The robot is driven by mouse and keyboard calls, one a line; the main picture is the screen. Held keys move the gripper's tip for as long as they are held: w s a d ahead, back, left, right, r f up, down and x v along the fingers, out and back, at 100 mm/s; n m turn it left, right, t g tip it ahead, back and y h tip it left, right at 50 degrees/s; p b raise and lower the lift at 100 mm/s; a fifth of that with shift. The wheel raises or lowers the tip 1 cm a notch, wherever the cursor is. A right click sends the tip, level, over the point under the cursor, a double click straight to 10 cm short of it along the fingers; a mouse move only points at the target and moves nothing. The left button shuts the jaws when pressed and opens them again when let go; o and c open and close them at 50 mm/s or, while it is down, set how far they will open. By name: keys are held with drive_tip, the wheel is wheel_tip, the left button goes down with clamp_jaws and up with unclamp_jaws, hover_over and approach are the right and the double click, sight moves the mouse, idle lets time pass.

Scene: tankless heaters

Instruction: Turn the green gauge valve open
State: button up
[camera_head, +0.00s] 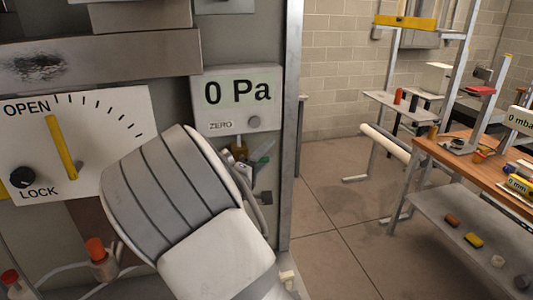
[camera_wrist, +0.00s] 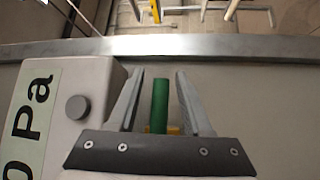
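The green valve handle (camera_wrist: 160,104) stands between the two grey fingers of my gripper (camera_wrist: 160,74) in the wrist view. The fingers are apart, with a visible gap on each side of the handle; contact is not seen. A yellow part (camera_wrist: 174,130) shows at the base of the handle. My arm's wrist covers the area below, so my fingers are mostly hidden there.
The gauge box also stands close beside my left finger in the wrist view (camera_wrist: 95,69), with its round knob (camera_wrist: 77,107). A panel (camera_head: 75,140) marked OPEN and LOCK has a yellow pointer. A metal frame post (camera_head: 291,120) stands right of the box. Open floor and a workbench lie farther right.

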clamp_jaws()
idle(1.3)
